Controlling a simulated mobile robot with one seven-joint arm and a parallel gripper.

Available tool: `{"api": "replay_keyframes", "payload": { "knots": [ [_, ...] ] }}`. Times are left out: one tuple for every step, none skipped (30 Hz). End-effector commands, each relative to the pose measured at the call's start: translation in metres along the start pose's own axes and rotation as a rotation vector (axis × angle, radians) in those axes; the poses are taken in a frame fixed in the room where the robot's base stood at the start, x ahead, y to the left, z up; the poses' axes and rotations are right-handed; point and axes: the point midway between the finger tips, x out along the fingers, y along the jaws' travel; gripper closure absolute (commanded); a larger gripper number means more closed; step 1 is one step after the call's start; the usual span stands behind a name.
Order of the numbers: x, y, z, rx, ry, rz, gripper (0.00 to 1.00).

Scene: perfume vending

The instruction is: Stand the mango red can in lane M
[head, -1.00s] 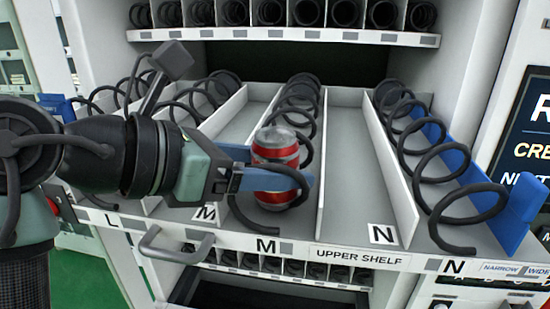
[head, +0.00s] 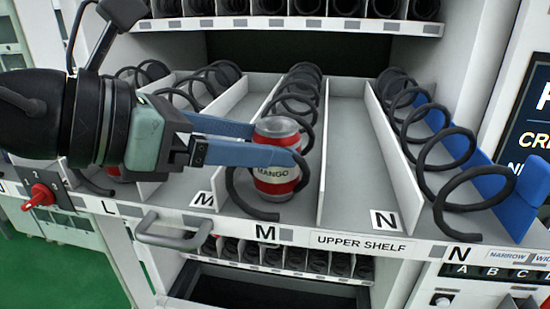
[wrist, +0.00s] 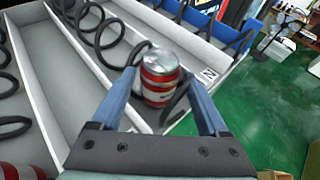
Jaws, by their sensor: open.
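The mango red can (head: 275,180) stands upright on the upper shelf in lane M, at the front end of that lane's black coil (head: 300,95). Its label reads MANGO in the head view. The can also shows in the wrist view (wrist: 160,80), between and beyond the blue fingers. My gripper (head: 262,143) is open, with its fingers reaching from the left around the can's upper part. The near finger hides a band of the can.
White dividers (head: 322,160) bound the lanes. Lane N's coil (head: 445,160) stands to the right. A pull handle (head: 172,236) sticks out at the front. Another red can (wrist: 22,171) shows at the wrist view's lower left.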

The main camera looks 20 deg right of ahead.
Motion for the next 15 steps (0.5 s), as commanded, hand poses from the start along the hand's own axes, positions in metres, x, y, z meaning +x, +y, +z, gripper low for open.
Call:
{"api": "replay_keyframes", "payload": {
  "knots": [
    [-0.012,0.001,-0.005,0.000,0.000,0.006,0.22],
    [-0.019,0.001,-0.005,0.002,0.000,0.005,0.22],
    [-0.028,0.001,-0.005,0.000,0.000,0.005,0.22],
    [-0.035,0.001,-0.004,0.001,0.000,0.005,0.22],
    [-0.041,0.001,-0.004,0.001,0.000,0.004,0.22],
    [-0.050,0.001,-0.004,0.000,0.000,0.004,0.22],
    [-0.055,0.001,-0.004,0.000,0.001,0.004,0.22],
    [-0.061,0.001,-0.004,0.000,0.001,0.004,0.22],
    [-0.067,0.000,-0.003,0.001,0.000,0.002,0.22],
    [-0.071,0.000,-0.003,0.000,0.001,0.002,0.22],
    [-0.074,0.001,-0.003,0.000,0.001,0.002,0.22],
    [-0.079,0.001,-0.002,0.000,0.001,0.002,0.22],
    [-0.081,0.001,-0.002,0.000,0.000,0.002,0.22],
    [-0.083,0.000,-0.002,0.000,0.000,0.001,0.22],
    [-0.085,0.000,-0.001,0.000,0.001,0.001,0.22]
  ]
}}
